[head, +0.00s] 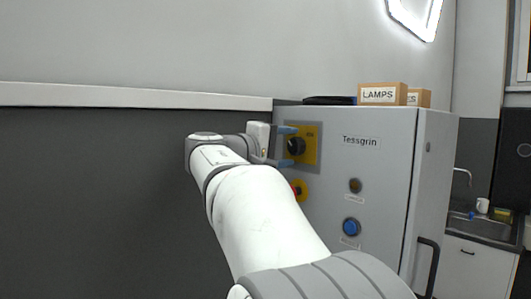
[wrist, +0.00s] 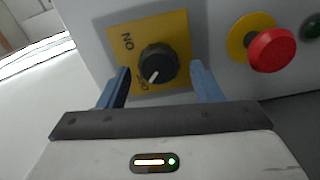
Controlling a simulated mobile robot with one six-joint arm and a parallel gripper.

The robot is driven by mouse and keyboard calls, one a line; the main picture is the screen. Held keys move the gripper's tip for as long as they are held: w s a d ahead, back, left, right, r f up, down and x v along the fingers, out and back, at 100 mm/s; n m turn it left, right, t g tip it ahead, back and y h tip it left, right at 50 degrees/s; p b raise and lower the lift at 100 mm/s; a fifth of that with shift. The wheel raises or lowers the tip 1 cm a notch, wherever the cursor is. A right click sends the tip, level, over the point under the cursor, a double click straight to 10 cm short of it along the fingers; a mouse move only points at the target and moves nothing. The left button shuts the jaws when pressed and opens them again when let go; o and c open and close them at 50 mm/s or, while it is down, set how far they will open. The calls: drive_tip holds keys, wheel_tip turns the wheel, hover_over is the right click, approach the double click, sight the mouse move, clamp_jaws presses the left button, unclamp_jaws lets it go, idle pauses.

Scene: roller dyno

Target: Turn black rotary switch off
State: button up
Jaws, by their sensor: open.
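The black rotary switch (head: 296,146) sits on a yellow plate (head: 313,138) on the front of the grey cabinet. In the wrist view the black knob (wrist: 158,62) has a white pointer mark towards the lower left, near a partly hidden label. The word ON stands on the yellow plate (wrist: 178,24) at upper left, apart from the mark. My gripper (head: 288,147) is open, with its blue fingers at the switch. In the wrist view my gripper (wrist: 160,69) has one finger on each side of the knob, with visible gaps; contact is not seen.
A red emergency button (wrist: 271,50) on a yellow base is beside the plate; it also shows below the switch (head: 296,189), partly behind my arm. A blue button (head: 351,227) and a small dark round fitting (head: 355,186) are lower. Boxes (head: 382,94) stand on the cabinet (head: 385,150).

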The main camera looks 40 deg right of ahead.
drive_tip(key=a+b, duration=0.1)
drive_tip(key=a, duration=0.6)
drive_tip(key=shift+a+f, duration=0.2)
drive_tip(key=shift+a, duration=0.1)
drive_tip(key=shift+w, duration=0.1)
